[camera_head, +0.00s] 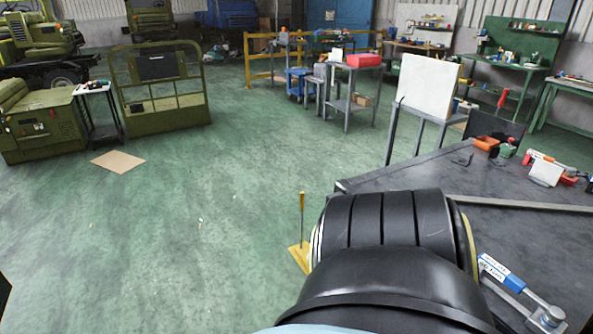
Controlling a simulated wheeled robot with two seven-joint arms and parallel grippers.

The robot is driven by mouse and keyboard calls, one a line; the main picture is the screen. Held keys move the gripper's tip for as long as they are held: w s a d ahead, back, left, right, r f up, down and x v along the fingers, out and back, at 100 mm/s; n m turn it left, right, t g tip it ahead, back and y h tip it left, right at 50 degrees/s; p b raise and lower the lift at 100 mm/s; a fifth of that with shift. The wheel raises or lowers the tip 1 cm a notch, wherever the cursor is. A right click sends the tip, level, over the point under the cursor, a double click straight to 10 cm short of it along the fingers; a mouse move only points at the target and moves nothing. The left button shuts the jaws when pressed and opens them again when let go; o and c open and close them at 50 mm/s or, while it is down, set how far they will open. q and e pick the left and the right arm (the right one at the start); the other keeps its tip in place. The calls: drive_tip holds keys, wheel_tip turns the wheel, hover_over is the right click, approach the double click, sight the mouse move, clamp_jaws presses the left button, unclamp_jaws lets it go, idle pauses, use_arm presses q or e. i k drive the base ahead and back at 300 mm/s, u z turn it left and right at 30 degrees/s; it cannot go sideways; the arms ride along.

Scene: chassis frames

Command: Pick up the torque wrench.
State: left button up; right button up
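A tool with a blue body, a white label and a silver metal end (512,283) lies at the bottom right, on or just above the dark workbench (400,178). It may be the torque wrench, but I cannot tell for sure. A large black ribbed arm link of mine stands in front of the bench and hides part of it and possibly part of the tool. Neither of my grippers shows, so I cannot see what they hold.
On the bench's far side lie an orange bin (486,143), a green item (507,150) and a red-and-white tool (553,168). A yellow post (301,215) rises left of the bench. The green floor (190,240) at left is mostly clear.

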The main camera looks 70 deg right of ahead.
sight(553, 316)
drive_tip(key=u, duration=1.15)
drive_tip(key=k, duration=0.1)
drive_tip(key=z, duration=5)
